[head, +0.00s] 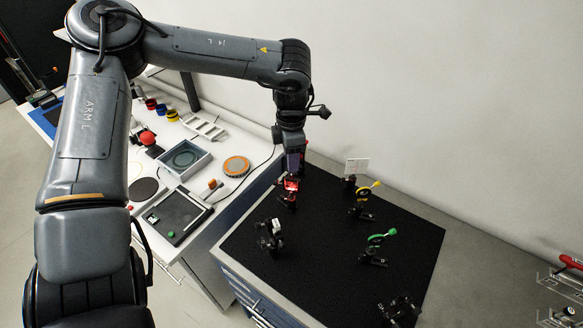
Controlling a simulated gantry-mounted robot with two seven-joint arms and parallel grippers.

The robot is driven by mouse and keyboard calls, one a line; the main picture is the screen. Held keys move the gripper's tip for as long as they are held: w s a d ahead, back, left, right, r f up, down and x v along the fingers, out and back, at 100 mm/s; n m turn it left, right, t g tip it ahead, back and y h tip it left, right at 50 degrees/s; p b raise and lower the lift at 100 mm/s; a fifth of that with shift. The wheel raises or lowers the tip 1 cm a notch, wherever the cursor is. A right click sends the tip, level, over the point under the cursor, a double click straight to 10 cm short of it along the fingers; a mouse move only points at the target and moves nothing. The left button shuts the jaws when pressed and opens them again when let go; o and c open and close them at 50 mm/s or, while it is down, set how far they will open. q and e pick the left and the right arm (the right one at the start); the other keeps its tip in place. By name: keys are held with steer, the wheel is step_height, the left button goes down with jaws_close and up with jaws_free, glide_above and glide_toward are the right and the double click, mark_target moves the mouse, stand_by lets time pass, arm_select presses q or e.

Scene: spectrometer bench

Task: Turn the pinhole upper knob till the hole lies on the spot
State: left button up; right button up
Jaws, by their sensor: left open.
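My left gripper (291,176) is open and points down at the back left of the black optical bench (320,235). It is at a small mount with red parts (290,186); the gripper covers much of this mount, and I cannot tell whether they touch. Which mount is the pinhole, its upper knob, the hole and the spot are too small to make out. A mount with a yellow disc and knob (363,191) stands to the right of the gripper, and one with a green knob (379,238) stands nearer. My right gripper is not in view.
A white card (357,166) stands at the back of the bench. A dark mount with a pale top (271,233) stands at the left and another dark mount (400,311) at the front right. A white side bench with trays (182,160) lies to the left.

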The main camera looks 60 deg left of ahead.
mark_target(291, 175)
arm_select(q)
steer(key=shift+f, duration=2.55)
jaws_close()
